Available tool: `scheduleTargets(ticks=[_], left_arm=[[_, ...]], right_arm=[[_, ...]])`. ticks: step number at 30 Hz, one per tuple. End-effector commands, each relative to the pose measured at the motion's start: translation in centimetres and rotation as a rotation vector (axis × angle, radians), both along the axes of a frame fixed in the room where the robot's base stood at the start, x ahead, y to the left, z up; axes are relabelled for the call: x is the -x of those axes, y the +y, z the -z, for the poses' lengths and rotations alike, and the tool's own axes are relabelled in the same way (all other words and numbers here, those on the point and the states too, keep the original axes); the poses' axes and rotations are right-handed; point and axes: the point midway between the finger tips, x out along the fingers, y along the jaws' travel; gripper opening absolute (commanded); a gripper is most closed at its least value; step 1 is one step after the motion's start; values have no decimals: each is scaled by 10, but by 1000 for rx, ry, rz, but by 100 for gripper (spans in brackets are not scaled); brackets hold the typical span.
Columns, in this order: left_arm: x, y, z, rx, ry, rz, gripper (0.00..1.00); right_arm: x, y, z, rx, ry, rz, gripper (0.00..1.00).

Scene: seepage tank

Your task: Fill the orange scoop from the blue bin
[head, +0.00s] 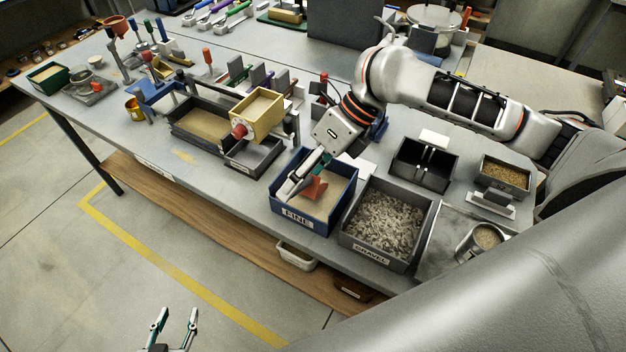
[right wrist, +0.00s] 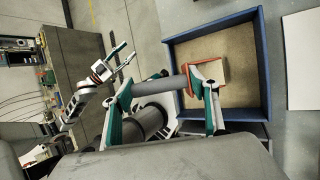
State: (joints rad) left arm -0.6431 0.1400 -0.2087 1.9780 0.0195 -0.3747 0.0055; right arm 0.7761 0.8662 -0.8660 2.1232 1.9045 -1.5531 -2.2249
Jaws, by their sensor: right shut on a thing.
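The blue bin (head: 305,226), labelled FINE, stands at the table's front edge and holds pale sand. It shows at the upper right of the right wrist view (right wrist: 262,60). My right gripper (head: 300,178) points down over the bin, shut on the orange scoop's grey handle (right wrist: 167,84). The orange scoop (head: 314,188) is within the bin's outline, and its rim shows in the right wrist view (right wrist: 222,70). I cannot tell whether it touches the sand or holds any. My left gripper (head: 175,322) is open and empty, low in front of the table.
A grey gravel bin (head: 345,240) stands right beside the blue bin. A black divided tray (head: 424,166) and a metal cup (head: 478,240) are further right. A yellow box (head: 258,115) on a rig stands to the left. The floor in front is clear.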

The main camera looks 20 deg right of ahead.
Motion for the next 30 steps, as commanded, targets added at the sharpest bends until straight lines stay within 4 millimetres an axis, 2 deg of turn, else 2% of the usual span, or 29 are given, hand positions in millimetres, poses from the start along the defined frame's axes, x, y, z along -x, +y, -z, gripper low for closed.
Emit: scheduleTargets(ticks=[4,15,30], left_arm=[[0,0,-6,0,1,0,40],[0,0,-4,0,0,0,40],[0,0,-4,0,1,0,40]], right_arm=[[5,7,-3,-1,-1,-2,29],[16,21,-7,-1,-3,-1,29],[17,22,-7,-1,-2,0,29]])
